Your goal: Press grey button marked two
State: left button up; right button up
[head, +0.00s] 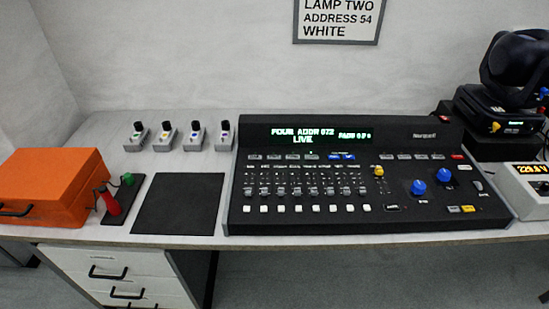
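The black lighting console (300,221) stands on the desk at centre right. Its screen (318,134) shows green text that seems to read "FOUR ADDR 072 LIVE", with a page field at the right. Below the screen, small grey buttons (273,157) sit in a row at the left, then two blue buttons (341,157). More grey buttons (404,157) and a red button (457,157) follow at the right. Their markings are too small to read, so I cannot tell which is marked two. Neither gripper is in view.
Faders with white buttons (298,208) line the console's front; blue knobs (417,187) are at its right. A black moving-head lamp (515,75) and meter box (524,190) are right.

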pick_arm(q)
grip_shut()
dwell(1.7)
